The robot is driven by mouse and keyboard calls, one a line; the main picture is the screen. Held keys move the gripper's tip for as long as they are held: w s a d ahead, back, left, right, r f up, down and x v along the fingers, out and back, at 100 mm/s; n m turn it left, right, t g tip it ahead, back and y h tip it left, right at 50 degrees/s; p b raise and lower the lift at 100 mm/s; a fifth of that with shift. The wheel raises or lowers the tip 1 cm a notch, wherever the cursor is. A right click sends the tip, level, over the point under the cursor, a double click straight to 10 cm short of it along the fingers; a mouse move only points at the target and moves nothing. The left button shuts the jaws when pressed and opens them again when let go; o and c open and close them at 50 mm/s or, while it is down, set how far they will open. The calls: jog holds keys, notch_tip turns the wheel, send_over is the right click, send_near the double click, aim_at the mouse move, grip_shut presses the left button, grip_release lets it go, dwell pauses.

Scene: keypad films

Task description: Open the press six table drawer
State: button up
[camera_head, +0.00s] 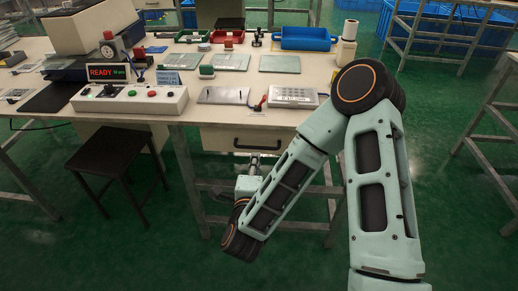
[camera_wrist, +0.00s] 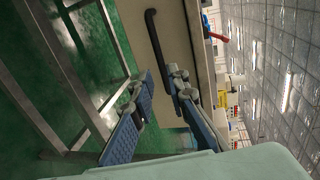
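The table drawer (camera_head: 222,137) hangs under the front edge of the table and has a pale front with a dark bar handle (camera_head: 257,146). Its front looks shut, close under the tabletop. My gripper (camera_head: 254,163) is just below and in front of the handle, partly hidden by my arm. In the wrist view, the handle (camera_wrist: 153,32) runs down toward the space between my two fingers. The fingers (camera_wrist: 163,82) are apart with blue pads. I cannot tell whether the handle's lower end lies between the fingertips or just beyond them.
On the tabletop (camera_head: 322,68) stand a control box with a READY display (camera_head: 107,72), a metal plate (camera_head: 227,95), a keypad (camera_head: 292,97) and blue, red and green bins. A dark stool (camera_head: 113,153) stands left of the drawer. Metal table legs flank my gripper.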

aim_at(258, 147)
jog(key=b+x, duration=0.1)
jog(key=x, duration=0.8)
jog(key=shift+c, duration=0.4)
grip_shut()
